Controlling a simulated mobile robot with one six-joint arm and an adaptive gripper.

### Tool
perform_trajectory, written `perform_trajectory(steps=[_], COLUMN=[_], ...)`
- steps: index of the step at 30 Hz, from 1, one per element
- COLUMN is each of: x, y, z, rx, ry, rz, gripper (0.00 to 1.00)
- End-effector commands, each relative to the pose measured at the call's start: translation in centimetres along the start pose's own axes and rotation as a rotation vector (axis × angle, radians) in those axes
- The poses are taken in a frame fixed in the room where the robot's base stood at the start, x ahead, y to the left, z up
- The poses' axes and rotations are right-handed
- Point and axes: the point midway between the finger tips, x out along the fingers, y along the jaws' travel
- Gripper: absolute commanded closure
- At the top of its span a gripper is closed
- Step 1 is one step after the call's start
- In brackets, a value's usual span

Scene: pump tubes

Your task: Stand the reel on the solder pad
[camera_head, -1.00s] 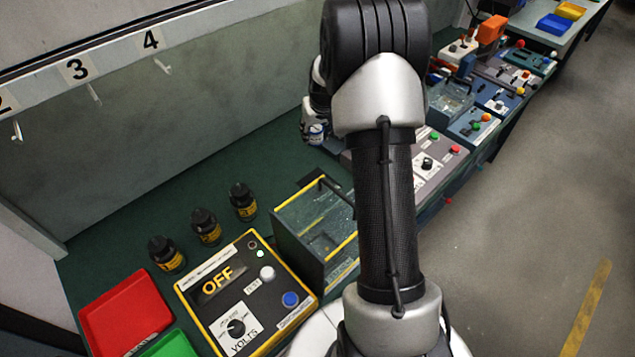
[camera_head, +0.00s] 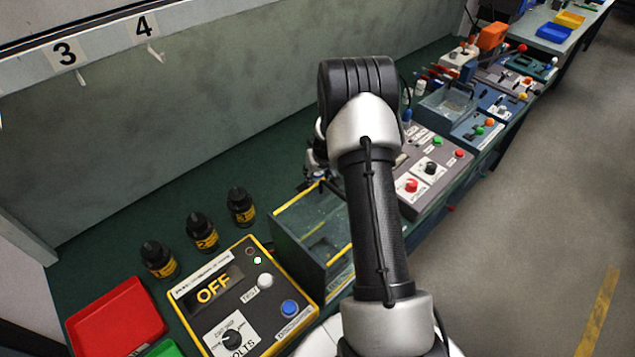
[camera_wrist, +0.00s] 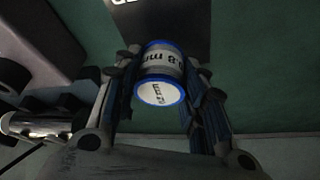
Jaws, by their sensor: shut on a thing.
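The reel (camera_wrist: 160,66), a small cylinder with blue rims and a white label reading "8 mm", is between the fingers of my gripper (camera_wrist: 160,72) in the wrist view. My gripper is shut on its sides. A dark square patch (camera_wrist: 185,22) on the green bench, with part of a white label at its edge, lies beyond the reel and looks like the solder pad. The reel overlaps it in the picture; I cannot tell whether they touch. In the head view my arm hides the reel and most of the gripper (camera_head: 317,168).
A yellow-edged open box (camera_head: 318,235) stands beside my arm, near the OFF/volts panel (camera_head: 240,297). Several black bottles (camera_head: 201,233) stand behind. A grey panel with buttons (camera_head: 428,172) is to the right. Green bench is clear along the back wall.

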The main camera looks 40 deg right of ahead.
Motion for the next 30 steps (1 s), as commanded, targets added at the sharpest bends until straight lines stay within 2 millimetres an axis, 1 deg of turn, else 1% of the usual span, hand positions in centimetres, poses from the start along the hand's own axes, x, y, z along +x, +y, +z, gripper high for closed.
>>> perform_trajectory(steps=[1,3,6,13,17,18,27,30], x=[1.0,2.1,3.0,2.8,3.2,3.2,3.1,3.1], y=[0.0,0.0,0.0,0.0,0.0,0.0,0.0,0.0], z=[0.5,1.0,1.3,1.2,1.3,1.4,1.4,1.4], rx=[0.001,0.001,-0.001,0.000,-0.001,-0.001,0.000,0.000], ry=[-0.002,-0.003,-0.001,0.000,0.000,-0.002,-0.002,-0.002], rz=[-0.001,-0.001,0.000,0.000,0.000,0.000,0.000,0.000], gripper=[0.93,0.93,0.93,0.93,0.93,0.61,0.42,0.42])
